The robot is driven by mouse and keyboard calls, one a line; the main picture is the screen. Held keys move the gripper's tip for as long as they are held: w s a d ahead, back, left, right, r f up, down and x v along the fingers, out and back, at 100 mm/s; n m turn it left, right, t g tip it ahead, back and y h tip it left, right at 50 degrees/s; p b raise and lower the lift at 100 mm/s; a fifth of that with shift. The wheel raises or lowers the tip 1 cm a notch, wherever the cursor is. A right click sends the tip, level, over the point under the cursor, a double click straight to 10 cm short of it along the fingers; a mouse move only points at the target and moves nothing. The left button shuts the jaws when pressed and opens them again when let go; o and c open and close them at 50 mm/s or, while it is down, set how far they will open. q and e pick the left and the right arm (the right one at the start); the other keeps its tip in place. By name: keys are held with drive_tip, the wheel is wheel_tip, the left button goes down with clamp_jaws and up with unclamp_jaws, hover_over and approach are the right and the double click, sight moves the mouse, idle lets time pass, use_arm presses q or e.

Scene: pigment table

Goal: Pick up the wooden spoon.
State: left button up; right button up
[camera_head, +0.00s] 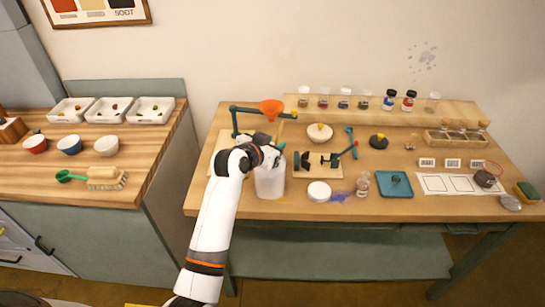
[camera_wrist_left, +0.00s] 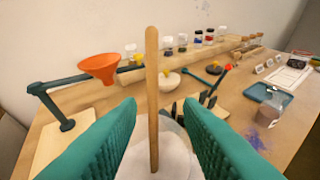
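The wooden spoon (camera_wrist_left: 152,90) shows as an upright wooden handle in the left wrist view. It stands in a white container (camera_wrist_left: 140,160), which also shows as a pale jar in the head view (camera_head: 269,184). The spoon's lower end is hidden in the container. My left gripper (camera_wrist_left: 161,103) is open, with its green fingers on either side of the handle and a visible gap to each. In the head view the left gripper (camera_head: 277,157) is just above the jar, partly hidden by its own wrist. My right gripper is not in view.
An orange funnel (camera_head: 271,108) on a green stand is close behind the gripper. A white bowl (camera_head: 319,134) and a small device with dark parts (camera_head: 322,163) lie to the right. A white round lid (camera_head: 319,192) and a blue tray (camera_head: 395,184) are nearer the front.

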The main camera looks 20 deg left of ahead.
use_arm(q)
drive_tip(key=shift+a+p+x, duration=0.15)
drive_tip(key=shift+p+x, duration=0.25)
drive_tip(key=shift+x, duration=0.95)
drive_tip(key=shift+a+p+x, duration=0.15)
drive_tip(key=shift+p+x, duration=0.25)
drive_tip(key=shift+x, duration=0.95)
clamp_jaws()
